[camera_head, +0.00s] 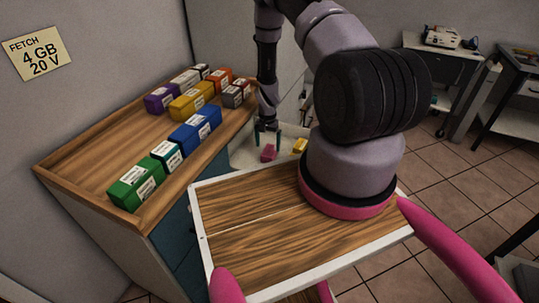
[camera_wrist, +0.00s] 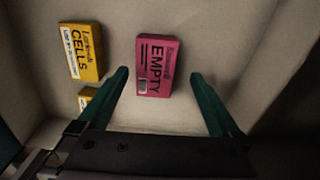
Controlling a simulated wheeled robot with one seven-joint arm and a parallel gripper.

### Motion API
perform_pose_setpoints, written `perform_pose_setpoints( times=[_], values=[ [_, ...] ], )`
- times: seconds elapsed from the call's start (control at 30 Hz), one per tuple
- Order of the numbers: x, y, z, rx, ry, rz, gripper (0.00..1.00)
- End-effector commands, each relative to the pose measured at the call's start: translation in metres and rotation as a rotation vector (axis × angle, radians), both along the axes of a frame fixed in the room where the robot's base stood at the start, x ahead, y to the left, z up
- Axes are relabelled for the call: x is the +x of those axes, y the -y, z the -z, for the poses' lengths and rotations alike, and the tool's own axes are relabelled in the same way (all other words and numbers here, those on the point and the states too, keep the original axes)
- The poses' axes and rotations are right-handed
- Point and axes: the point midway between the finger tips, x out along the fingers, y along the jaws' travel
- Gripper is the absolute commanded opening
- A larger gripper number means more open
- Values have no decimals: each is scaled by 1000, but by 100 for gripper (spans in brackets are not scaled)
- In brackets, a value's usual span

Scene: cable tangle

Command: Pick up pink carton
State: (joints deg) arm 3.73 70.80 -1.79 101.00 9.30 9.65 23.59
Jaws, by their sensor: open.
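The pink carton (camera_wrist: 155,67), marked "EMPTY", lies on the floor of a pale bin (camera_wrist: 207,22). In the head view the pink carton (camera_head: 268,153) shows small, just below the fingers. My gripper (camera_wrist: 170,85) is open and empty, with one green finger to the left of the carton and one to the right. The fingertips appear lower in the wrist picture than most of the carton, and I see no contact. In the head view my gripper (camera_head: 267,133) hangs over the bin.
A yellow carton marked "CELLS" (camera_wrist: 81,52) lies left of the pink one, with another yellow piece (camera_wrist: 87,98) below it. The bin walls are close around. A wooden counter (camera_head: 90,165) with several coloured boxes stands left; a white-rimmed wooden tray (camera_head: 240,225) is in front.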

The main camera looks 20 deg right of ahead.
Motion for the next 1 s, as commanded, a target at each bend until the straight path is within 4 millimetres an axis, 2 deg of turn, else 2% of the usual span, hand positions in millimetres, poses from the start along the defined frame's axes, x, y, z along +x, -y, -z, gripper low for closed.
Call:
perform_pose_setpoints(
  times=[0.3,0.43,0.63,0.83,0.87,1.0],
  values=[
    [-5,5,44,0,-1,-1,100],
    [-4,5,50,1,-1,-2,100],
    [-4,5,50,0,0,-1,100],
    [-4,5,50,0,0,-1,24],
    [-4,5,50,0,0,-1,16],
    [-4,5,50,0,0,-1,16]
  ],
)
